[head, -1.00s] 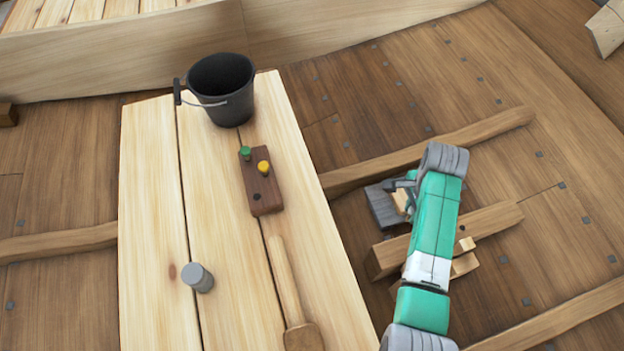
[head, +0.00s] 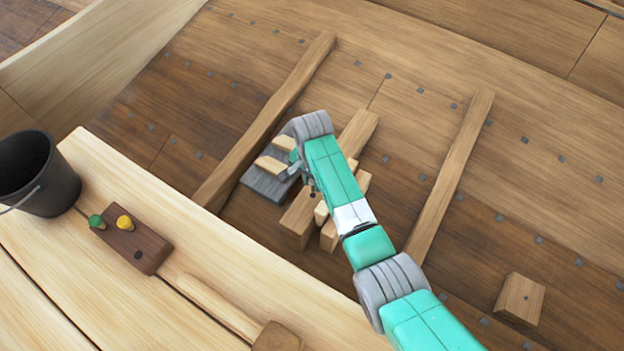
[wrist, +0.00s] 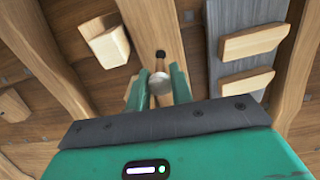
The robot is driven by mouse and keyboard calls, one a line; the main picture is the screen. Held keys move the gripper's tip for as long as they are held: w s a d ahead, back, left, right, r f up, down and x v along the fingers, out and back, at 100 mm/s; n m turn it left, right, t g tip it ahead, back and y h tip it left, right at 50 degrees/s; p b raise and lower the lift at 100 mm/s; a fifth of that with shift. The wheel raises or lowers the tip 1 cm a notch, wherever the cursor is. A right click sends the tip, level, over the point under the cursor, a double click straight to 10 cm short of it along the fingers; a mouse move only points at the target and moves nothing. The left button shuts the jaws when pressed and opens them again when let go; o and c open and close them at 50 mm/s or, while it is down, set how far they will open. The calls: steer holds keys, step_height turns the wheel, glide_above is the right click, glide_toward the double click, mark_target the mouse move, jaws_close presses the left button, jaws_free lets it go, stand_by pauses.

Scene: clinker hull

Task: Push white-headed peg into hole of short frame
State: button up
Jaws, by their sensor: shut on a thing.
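The white-headed peg (wrist: 159,84) shows in the wrist view as a pale round head between the two fingers. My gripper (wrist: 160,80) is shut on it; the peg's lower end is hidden. The short frame (wrist: 150,25) is the pale timber running away beyond the fingers, with a dark round hole (wrist: 161,56) just past the fingertips. In the head view, my gripper (head: 306,180) hangs over the near part of the short frame (head: 362,130). The head view hides the peg. I cannot tell whether its tip touches the frame.
A grey plate with wooden wedges (head: 262,188) lies left of the frame, and small wooden blocks (head: 330,235) lie against its right. Long ribs (head: 455,165) flank them. A bench holds a bucket (head: 38,180), a dark peg block (head: 150,245) and a mallet (head: 220,305).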

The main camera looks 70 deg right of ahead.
mark_target(312, 189)
steer(key=shift+f+b, duration=0.35)
steer(key=shift+f, duration=0.45)
steer(key=shift+f+p, duration=0.15)
steer(key=shift+p, duration=0.15)
steer(key=shift+f, duration=0.3)
steer(key=shift+f+b, duration=0.55)
steer(key=shift+f, duration=0.4)
stand_by(0.3)
steer(key=o, duration=1)
step_height(312, 189, up, 8)
steer(key=p, duration=0.8)
steer(key=shift+r+p, duration=0.2)
steer(key=shift+p, duration=0.1)
steer(key=shift+f, duration=0.15)
